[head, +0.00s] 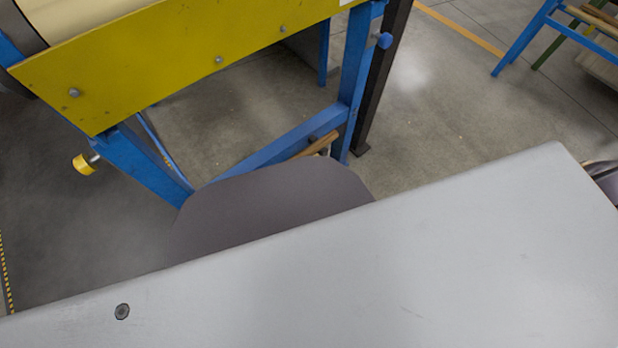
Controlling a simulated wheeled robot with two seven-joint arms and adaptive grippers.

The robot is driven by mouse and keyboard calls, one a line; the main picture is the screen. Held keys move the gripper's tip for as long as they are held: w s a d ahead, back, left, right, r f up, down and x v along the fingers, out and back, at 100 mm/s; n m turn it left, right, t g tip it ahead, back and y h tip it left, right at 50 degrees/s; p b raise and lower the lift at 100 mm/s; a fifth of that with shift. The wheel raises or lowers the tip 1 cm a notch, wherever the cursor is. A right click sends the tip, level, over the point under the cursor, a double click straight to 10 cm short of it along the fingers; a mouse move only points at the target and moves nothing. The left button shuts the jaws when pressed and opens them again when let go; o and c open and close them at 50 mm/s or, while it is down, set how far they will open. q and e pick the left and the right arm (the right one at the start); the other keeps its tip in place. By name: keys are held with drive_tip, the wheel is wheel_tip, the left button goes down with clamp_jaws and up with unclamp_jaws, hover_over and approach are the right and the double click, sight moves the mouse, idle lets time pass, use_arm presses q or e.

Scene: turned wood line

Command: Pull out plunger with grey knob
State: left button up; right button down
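No grey knob shows in the head view. A yellow knob (84,164) on a short metal stem sticks out at the left from the blue leg of the machine frame. A blue knob (385,41) sits on the blue post (356,75) at the upper middle. Neither of my grippers is in view. The lower part of the picture is blocked by large grey surfaces close to the camera, so whatever lies behind them is hidden.
A yellow side panel (190,57) with several bolts spans the top left, beside a pale roller or belt (82,15). A dark post (382,80) stands beside the blue one. A blue stand (532,32) is at the top right. Concrete floor (455,95) between them is clear.

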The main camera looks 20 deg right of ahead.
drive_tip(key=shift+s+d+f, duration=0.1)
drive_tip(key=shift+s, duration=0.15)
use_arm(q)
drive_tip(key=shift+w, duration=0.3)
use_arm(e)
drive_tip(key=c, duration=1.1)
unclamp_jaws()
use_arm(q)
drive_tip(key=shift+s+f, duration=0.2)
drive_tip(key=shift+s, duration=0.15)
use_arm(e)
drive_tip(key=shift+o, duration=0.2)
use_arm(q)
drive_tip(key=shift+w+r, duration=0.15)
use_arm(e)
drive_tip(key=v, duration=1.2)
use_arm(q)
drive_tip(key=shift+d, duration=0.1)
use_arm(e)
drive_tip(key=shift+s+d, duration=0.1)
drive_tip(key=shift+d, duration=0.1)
